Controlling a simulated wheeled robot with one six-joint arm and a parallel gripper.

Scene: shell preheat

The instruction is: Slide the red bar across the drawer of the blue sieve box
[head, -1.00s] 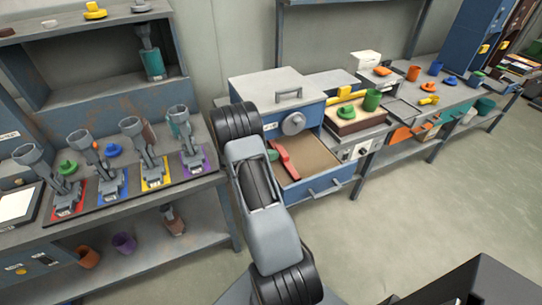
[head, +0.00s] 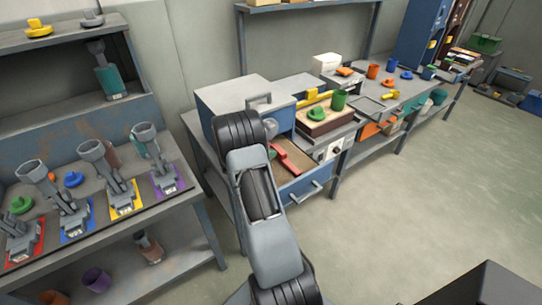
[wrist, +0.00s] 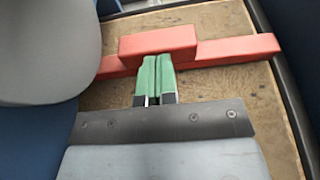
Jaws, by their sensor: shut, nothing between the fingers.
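The blue sieve box (head: 222,99) stands on the bench with its drawer (head: 305,187) pulled out toward the front. The red bar (head: 290,158) lies in the open drawer, partly hidden by my arm in the head view. In the wrist view the red bar (wrist: 230,50), with a raised red block on its middle, spans the drawer's tan floor (wrist: 240,86). My gripper (wrist: 154,60) has green fingertips, closed together, at the near side of the raised block. They look touching or almost touching it. Nothing shows between the fingers.
A rack of several grey funnel-topped tools (head: 98,160) is at left.

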